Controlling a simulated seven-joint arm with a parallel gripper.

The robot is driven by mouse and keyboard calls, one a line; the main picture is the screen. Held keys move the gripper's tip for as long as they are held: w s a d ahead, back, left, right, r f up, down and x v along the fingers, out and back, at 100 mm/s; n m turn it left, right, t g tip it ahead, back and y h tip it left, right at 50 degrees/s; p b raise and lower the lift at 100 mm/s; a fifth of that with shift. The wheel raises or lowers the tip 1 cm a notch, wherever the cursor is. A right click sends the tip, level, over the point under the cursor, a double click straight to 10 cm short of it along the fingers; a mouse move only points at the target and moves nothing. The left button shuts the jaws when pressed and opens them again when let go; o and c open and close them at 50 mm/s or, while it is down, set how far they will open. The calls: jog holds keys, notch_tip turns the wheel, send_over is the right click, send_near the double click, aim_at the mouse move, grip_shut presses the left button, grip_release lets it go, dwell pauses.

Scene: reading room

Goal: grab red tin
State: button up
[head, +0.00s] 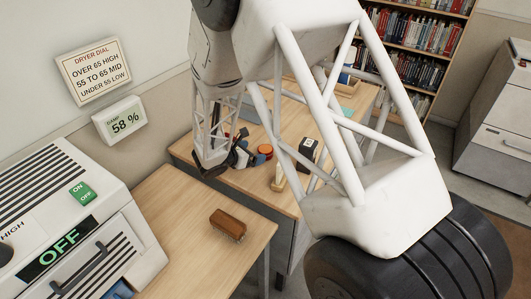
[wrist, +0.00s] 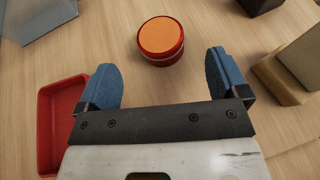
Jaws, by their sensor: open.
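The red tin (wrist: 160,52) is a short round tin with an orange top. It stands on the wooden table ahead of my gripper (wrist: 163,68) in the wrist view, beyond the line of the fingertips and roughly centred between them. It also shows in the head view (head: 265,151), just right of my gripper (head: 243,156). My gripper's blue fingers are spread wide, with nothing between them. In the head view the arm covers part of the table and the fingers are small.
A red tray (wrist: 46,130) lies beside the left finger. A wooden block (wrist: 265,80) is close to the right finger, and a dark box (wrist: 262,4) stands farther right. A brown brush (head: 228,224) lies on the nearer table (head: 180,210), beside a machine reading OFF (head: 62,247).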

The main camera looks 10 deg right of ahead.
aim_at(265, 149)
jog(key=shift+x, duration=1)
jog(key=shift+x, duration=2.6)
jog(key=shift+f, duration=0.1)
jog(key=c, duration=1)
jog(key=shift+c, duration=0.2)
jog(key=shift+r, duration=5.05)
